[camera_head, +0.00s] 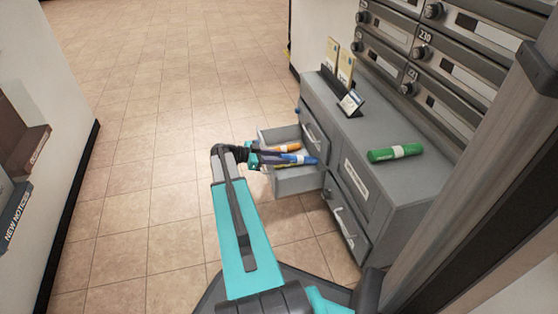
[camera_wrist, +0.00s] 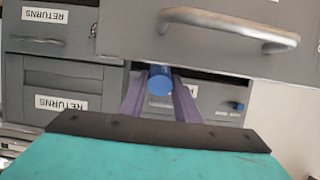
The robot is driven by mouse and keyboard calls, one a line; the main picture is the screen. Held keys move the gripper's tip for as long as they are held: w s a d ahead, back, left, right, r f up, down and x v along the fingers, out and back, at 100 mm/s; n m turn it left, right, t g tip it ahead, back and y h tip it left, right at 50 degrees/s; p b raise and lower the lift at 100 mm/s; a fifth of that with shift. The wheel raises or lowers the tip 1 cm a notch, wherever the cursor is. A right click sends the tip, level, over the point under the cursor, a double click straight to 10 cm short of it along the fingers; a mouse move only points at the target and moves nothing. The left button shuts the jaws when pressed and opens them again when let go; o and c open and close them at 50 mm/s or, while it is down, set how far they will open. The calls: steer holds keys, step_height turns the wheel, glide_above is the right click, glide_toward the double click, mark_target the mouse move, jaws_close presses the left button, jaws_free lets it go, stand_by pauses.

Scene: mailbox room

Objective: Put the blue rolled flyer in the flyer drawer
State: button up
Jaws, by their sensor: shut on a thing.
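The blue rolled flyer (camera_head: 300,160) has a pale band and lies across the open drawer (camera_head: 299,183) in the head view. Whether it touches the drawer is unclear. My gripper (camera_head: 273,158) is shut on its near part, at the drawer's left side. In the wrist view the flyer's round blue end (camera_wrist: 159,80) sits between the purple fingers of my gripper (camera_wrist: 160,98). An orange rolled flyer (camera_head: 286,148) shows in or over the drawer, just behind the blue one. The drawer floor is mostly hidden.
A green rolled flyer (camera_head: 395,153) lies on the grey cabinet top (camera_head: 385,185). A small stand (camera_head: 350,103) is behind it. A lower drawer (camera_head: 345,225) is beside the open one. Mailboxes (camera_head: 450,55) line the right; tiled floor (camera_head: 165,110) is clear at left.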

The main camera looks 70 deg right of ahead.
steer(key=o, duration=1.1)
steer(key=shift+w, duration=0.1)
steer(key=p+v, duration=0.5)
steer(key=v, duration=0.8)
steer(key=shift+w+a, duration=0.25)
steer(key=shift+r, duration=0.1)
